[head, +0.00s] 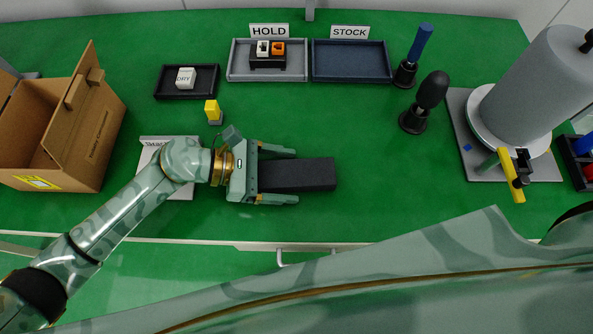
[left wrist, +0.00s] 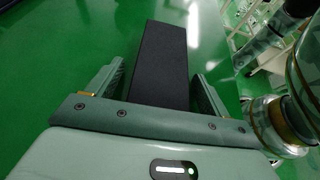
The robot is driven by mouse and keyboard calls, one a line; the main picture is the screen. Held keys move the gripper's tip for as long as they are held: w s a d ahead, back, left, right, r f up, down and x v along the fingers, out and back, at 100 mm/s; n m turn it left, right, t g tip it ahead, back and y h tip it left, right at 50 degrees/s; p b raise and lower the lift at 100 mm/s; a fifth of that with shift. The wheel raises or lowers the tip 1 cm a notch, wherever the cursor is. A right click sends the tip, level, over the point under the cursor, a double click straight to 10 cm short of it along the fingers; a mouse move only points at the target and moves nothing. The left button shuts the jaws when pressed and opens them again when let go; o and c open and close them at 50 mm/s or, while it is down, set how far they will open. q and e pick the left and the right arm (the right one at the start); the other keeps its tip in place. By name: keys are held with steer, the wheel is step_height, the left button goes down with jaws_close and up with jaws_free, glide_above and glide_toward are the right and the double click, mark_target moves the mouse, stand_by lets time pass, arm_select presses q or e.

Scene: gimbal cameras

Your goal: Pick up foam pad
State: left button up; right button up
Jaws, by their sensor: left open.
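The foam pad (head: 312,174) is a dark grey rectangular block lying on the green table in the head view. My left gripper (head: 288,176) is open, its two fingers on either side of the pad's left part, with gaps visible between fingers and pad. In the left wrist view the pad (left wrist: 160,62) runs lengthwise away from the palm, between the open fingers (left wrist: 160,88). The pad's near end is hidden by the gripper body. My right gripper does not show.
A cardboard box (head: 75,135) stands at the left. A HOLD tray (head: 238,72) and a STOCK tray (head: 350,62) lie at the back. A yellow-topped item (head: 212,109) stands behind the left wrist. A large grey cylinder (head: 535,85) is at the right. The table right of the pad is clear.

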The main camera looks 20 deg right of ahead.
arm_select(q)
steer(key=c, duration=1.1)
steer(key=shift+o, duration=0.2)
steer(key=shift+r, duration=0.1)
